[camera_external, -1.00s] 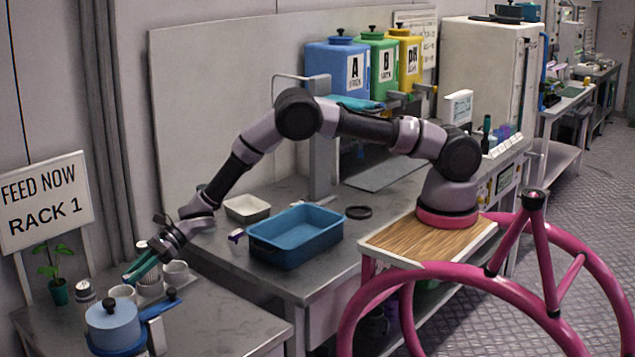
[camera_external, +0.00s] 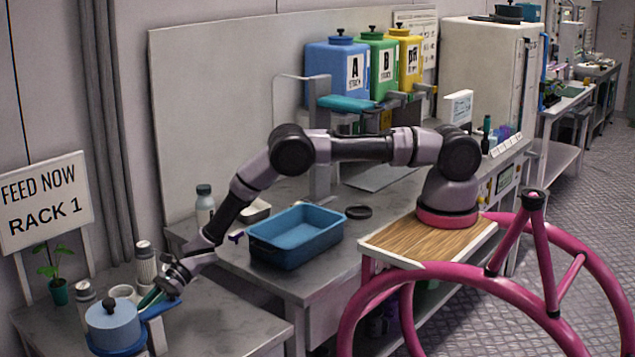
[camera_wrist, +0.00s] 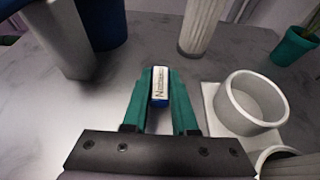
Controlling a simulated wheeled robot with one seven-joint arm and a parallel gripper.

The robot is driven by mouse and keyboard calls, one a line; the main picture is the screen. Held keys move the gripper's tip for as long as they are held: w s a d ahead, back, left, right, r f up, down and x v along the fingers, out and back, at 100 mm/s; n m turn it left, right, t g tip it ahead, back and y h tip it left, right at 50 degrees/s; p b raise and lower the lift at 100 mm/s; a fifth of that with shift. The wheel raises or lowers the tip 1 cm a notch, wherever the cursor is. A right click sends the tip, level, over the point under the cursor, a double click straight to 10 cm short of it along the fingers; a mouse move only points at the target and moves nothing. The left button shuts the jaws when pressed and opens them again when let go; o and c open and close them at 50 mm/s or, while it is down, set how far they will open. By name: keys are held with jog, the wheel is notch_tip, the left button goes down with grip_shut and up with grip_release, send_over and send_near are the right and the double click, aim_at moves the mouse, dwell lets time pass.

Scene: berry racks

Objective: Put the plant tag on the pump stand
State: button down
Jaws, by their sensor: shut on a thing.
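My gripper (camera_external: 150,298) reaches down over the left table, beside the blue lidded pot. In the wrist view its green fingers (camera_wrist: 160,95) are shut on a small tag-like piece (camera_wrist: 159,82). This piece has a white face with dark lettering and a blue lower end. I take it for the plant tag; it is too small to make out in the external view. The fingers hold it near the grey tabletop, and I cannot tell if it touches. I cannot tell for sure which item is the pump stand.
The blue lidded pot (camera_external: 113,322) and a pale post (camera_wrist: 62,38) stand left of my fingers in the wrist view. A white cup (camera_wrist: 252,103) on a pale base is close on the right. A ribbed white bottle (camera_wrist: 202,24) and potted plant (camera_external: 58,288) stand beyond.

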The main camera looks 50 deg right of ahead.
jog(key=c, duration=0.7)
grip_release()
jog(key=shift+f, duration=0.1)
jog(key=shift+d+r, duration=0.25)
jog(key=shift+d, duration=0.05)
jog(key=v, duration=1.1)
jog(key=shift+d, duration=0.2)
